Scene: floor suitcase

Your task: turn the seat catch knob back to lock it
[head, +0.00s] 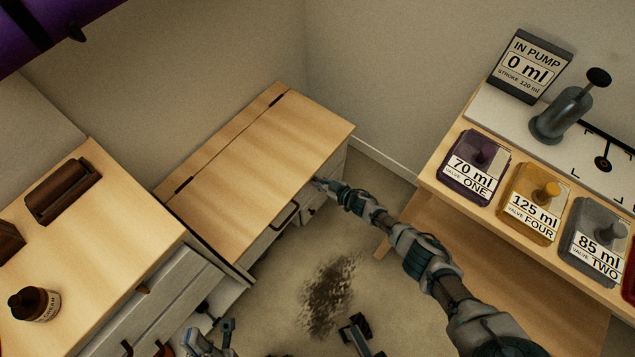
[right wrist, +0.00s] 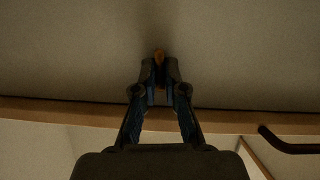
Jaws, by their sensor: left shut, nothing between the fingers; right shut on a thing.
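The wooden seat (head: 255,150) is a hinged lid on a box bench in the middle of the head view. My right gripper (head: 318,184) reaches its front edge, near the right end. In the right wrist view my right gripper (right wrist: 159,72) is shut on a small orange-brown knob (right wrist: 159,54), the catch knob. The fingers hide most of the knob, so I cannot tell which way it is turned. My left gripper (head: 208,342) is low at the bottom of the head view, shut and empty, away from the seat.
A dark bar handle (head: 287,215) is on the bench front, left of my right gripper; a dark bar (right wrist: 290,143) also shows in the right wrist view. A wooden cabinet with a bottle (head: 34,304) stands left. A shelf with labelled valve blocks (head: 475,165) and a pump (head: 562,115) stands right.

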